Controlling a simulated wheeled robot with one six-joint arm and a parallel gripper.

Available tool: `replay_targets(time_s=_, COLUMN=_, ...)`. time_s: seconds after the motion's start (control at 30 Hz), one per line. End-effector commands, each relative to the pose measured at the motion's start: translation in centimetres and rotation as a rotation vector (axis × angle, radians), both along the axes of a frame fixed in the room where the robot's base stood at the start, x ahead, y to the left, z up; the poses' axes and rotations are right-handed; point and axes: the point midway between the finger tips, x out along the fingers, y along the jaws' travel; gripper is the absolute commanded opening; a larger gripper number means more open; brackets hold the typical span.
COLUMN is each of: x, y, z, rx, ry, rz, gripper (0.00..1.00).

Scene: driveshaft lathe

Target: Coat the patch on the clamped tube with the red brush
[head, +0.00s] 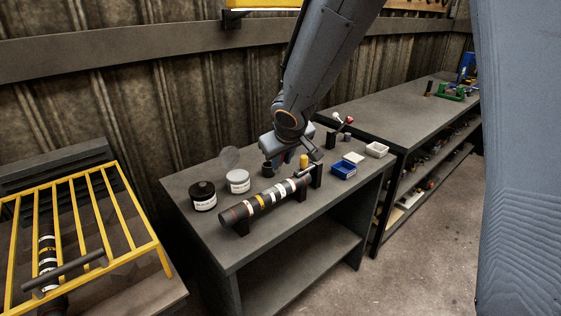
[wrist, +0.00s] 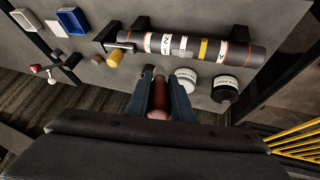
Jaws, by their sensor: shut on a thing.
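The dark tube (head: 262,202) lies on black supports at the bench's front edge, with white, yellow and orange bands. It also shows across the top of the wrist view (wrist: 185,46). I cannot tell which band is the patch. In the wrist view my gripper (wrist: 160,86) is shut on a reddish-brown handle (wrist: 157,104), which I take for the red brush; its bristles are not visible. Whether the brush tip is inside the cup is hidden.
A black jar (head: 203,196) and a grey-white jar (head: 238,182) stand left, behind the tube. A yellow cylinder (head: 304,160), a blue bin (head: 344,171), a white bin (head: 376,150) and white- and red-tipped items (head: 349,120) are to the right. A yellow rack (head: 160,250) stands far left.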

Motion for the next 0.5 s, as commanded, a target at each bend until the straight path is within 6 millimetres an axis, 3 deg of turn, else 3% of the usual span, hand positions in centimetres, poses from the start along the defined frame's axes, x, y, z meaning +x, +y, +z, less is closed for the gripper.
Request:
replay_targets(time_s=0.3, x=-0.1, y=0.2, z=2.8, rx=0.000, ry=0.000, rz=0.001, gripper=0.00)
replay_targets(time_s=0.5, x=0.0, y=0.1, z=3.0, rx=0.001, ry=-0.001, rz=0.002, gripper=0.00)
